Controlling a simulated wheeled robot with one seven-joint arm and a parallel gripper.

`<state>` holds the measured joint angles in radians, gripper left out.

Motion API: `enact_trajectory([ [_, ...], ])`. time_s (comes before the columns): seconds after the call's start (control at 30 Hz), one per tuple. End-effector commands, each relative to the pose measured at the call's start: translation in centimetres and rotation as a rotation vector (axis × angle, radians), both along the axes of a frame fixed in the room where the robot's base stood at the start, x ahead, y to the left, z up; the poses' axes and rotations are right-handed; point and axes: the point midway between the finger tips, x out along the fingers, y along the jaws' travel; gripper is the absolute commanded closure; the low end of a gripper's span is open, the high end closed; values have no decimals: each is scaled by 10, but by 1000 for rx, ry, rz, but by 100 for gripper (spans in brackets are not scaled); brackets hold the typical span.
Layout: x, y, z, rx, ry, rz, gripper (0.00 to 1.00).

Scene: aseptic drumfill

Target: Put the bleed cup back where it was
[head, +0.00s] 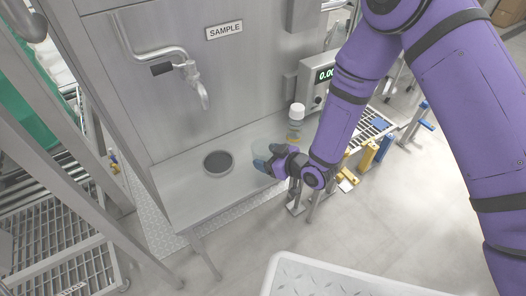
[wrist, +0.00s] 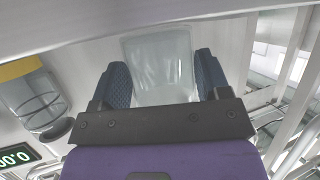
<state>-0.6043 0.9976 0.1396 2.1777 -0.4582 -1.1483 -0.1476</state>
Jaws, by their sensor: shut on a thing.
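The bleed cup is a clear, pale cup (wrist: 160,62) held between the two dark finger pads in the wrist view. In the head view the cup (head: 262,147) shows faintly at the far side of my gripper (head: 268,160), over the right part of the steel shelf. My gripper is shut on the cup. I cannot tell whether the cup's base touches the shelf. A dark round ring or recess (head: 218,163) sits in the shelf (head: 185,194), left of my gripper and below the sample tap (head: 192,80).
Slanted steel posts (head: 95,75) stand at the left. The shelf between the ring and my gripper is clear.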

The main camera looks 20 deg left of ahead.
Motion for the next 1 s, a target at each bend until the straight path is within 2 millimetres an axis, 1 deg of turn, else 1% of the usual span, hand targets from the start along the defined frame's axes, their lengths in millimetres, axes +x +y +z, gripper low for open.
enact_trajectory([
  [0.07,-3,-4,-5,-2,1,0,58],
  [0.47,-2,-4,-9,0,0,-1,58],
  [0.5,-3,-4,-8,0,-1,-1,21],
  [0.57,-3,-4,-8,0,-1,0,7],
  [0.6,-3,-4,-8,0,-1,0,5],
  [0.83,-3,-4,-8,0,-1,0,5],
  [0.93,-3,-4,-5,0,-1,0,5],
  [1.0,-5,-10,-3,-1,1,-1,5],
])
